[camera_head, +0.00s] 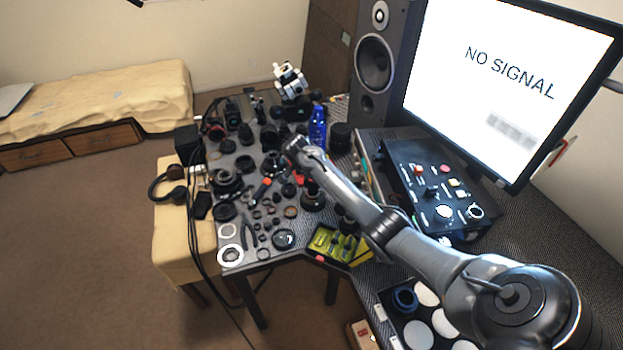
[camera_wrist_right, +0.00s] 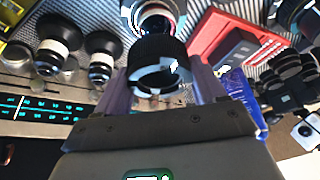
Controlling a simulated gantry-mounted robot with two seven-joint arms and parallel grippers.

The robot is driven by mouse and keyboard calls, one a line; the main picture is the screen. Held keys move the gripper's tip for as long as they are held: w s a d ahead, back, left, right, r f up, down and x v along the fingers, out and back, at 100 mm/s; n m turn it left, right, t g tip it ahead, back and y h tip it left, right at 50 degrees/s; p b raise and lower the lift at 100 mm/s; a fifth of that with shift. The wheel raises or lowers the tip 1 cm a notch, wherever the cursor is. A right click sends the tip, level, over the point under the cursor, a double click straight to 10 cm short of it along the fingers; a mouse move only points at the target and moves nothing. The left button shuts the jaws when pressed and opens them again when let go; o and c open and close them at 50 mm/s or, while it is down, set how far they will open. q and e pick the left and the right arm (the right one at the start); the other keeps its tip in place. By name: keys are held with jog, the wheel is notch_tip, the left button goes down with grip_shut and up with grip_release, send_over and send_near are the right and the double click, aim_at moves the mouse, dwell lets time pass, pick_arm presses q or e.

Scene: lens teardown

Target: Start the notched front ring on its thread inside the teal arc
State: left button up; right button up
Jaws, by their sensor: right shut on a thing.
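My right arm reaches in from the lower right of the head view, its gripper (camera_head: 293,148) low over the crowded table. In the right wrist view the gripper (camera_wrist_right: 161,78) is shut on a dark ring (camera_wrist_right: 157,47), with one finger on each side. Pale curved shapes show through the ring's opening. A silvery lens body (camera_wrist_right: 152,16) with a bright round rim lies just beyond the ring. I cannot tell whether the ring touches it, and I cannot make out the thread or a clear teal arc. My left gripper is not in view.
Black lens parts crowd the table. A blue bottle (camera_head: 318,127) stands close to the gripper. In the wrist view, a red tray (camera_wrist_right: 222,35) is at the upper right and black-and-white lens barrels (camera_wrist_right: 57,43) stand at the left. A yellow box (camera_head: 334,244) sits at the table's front.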

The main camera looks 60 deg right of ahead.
aim_at(314, 192)
jog(key=shift+f+b, duration=1.1)
jog(key=shift+f, duration=0.2)
jog(key=shift+f+b, duration=0.35)
jog(key=shift+f, duration=1.05)
jog(key=shift+s+a+f, duration=0.1)
jog(key=shift+f, duration=0.1)
jog(key=shift+f, duration=0.15)
jog(key=shift+a+f, duration=0.1)
jog(key=shift+f, duration=0.25)
jog(key=shift+r+p, duration=0.55)
jog(key=shift+p, duration=0.1)
jog(key=shift+f, duration=0.35)
dwell(0.9)
